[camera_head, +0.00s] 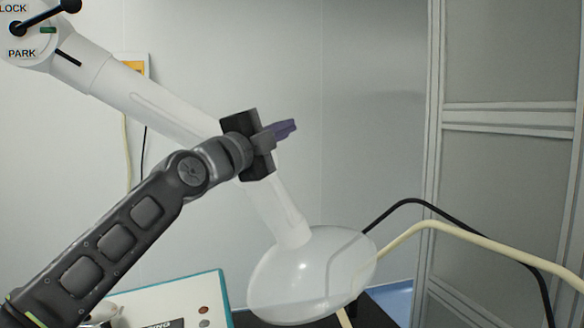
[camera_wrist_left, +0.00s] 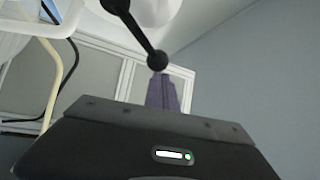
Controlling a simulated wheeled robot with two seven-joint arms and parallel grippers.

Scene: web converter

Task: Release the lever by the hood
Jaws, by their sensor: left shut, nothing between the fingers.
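The black lever (camera_head: 45,16) has ball ends and sits on a white round hub with LOCK and PARK lettering, at the top left of the head view. The translucent hood (camera_head: 312,278) hangs on a white tube at the lower middle. My left gripper (camera_head: 286,129) is shut and empty, with purple fingers pointing right, in front of the white tube and above the hood. In the left wrist view, a black lever with a ball knob (camera_wrist_left: 157,60) comes down from the top, its ball at the fingertips (camera_wrist_left: 167,92); contact cannot be told. The right gripper is out of view.
A black hose (camera_head: 450,220) and a cream hose (camera_head: 470,236) arch right of the hood. A white box with a teal edge (camera_head: 190,303) stands at the bottom, left of the hood. A framed panel wall (camera_head: 508,160) closes the right side. The space right of the gripper looks clear.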

